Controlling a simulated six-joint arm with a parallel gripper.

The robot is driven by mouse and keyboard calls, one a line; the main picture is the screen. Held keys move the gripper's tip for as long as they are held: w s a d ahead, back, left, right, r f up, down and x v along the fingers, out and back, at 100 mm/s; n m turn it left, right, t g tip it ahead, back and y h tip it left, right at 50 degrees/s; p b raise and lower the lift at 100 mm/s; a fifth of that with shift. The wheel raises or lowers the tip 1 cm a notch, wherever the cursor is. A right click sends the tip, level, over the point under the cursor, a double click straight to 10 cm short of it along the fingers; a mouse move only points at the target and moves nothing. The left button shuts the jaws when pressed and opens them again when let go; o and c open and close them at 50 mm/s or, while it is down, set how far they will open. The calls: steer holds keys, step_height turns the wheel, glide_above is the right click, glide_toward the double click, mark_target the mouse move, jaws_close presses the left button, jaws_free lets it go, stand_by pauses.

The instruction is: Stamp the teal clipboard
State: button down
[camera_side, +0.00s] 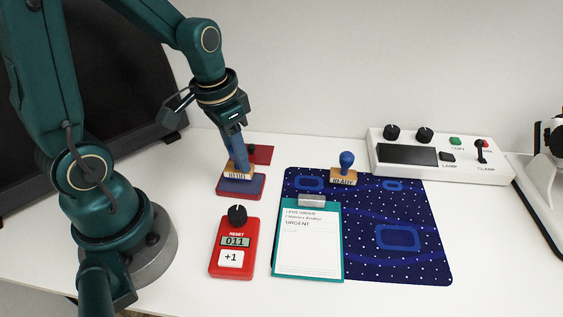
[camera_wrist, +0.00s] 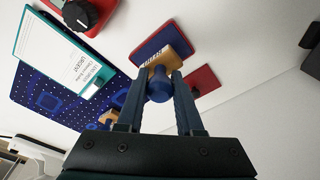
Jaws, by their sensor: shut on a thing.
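The teal clipboard (camera_side: 337,262) lies flat over the left edge of a dark blue mat, its paper showing the word URGENT; it also shows in the wrist view (camera_wrist: 31,54). My gripper (camera_side: 236,156) is shut on the blue handle of a wooden-based stamp (camera_side: 238,172). In the wrist view the handle (camera_wrist: 160,86) sits between both fingers. The held stamp is upright at a blue ink pad (camera_side: 243,190) in an open red case; I cannot tell whether it touches. A second blue-handled stamp (camera_side: 347,160) stands on the mat above the clipboard.
A red counter (camera_side: 233,262) reading 011 stands left of the clipboard. The starry mat (camera_side: 427,262) has bare room right of the clipboard. A white control box (camera_side: 470,172) with knobs and a switch is at the back right. A dark screen (camera_side: 110,90) stands behind my arm.

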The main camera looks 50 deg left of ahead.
steer(key=shift+r, duration=2.45)
steer(key=shift+w+r, duration=0.2)
steer(key=shift+w, duration=0.15)
steer(key=w+d+m, duration=0.3)
steer(key=d+m, duration=0.1)
steer(key=d, duration=0.4)
steer(key=m+h, duration=0.1)
steer(key=m, duration=0.4)
glide_above(313, 249)
steer(key=f, duration=0.1)
steer(key=shift+g, duration=0.3)
steer(key=shift+s+a+f, duration=0.1)
steer(key=shift+a+f, duration=0.05)
steer(key=shift+f, duration=1.3)
steer(key=shift+s+a+f, duration=0.1)
steer(key=shift+f, duration=1.35)
steer(key=shift+f, duration=0.6)
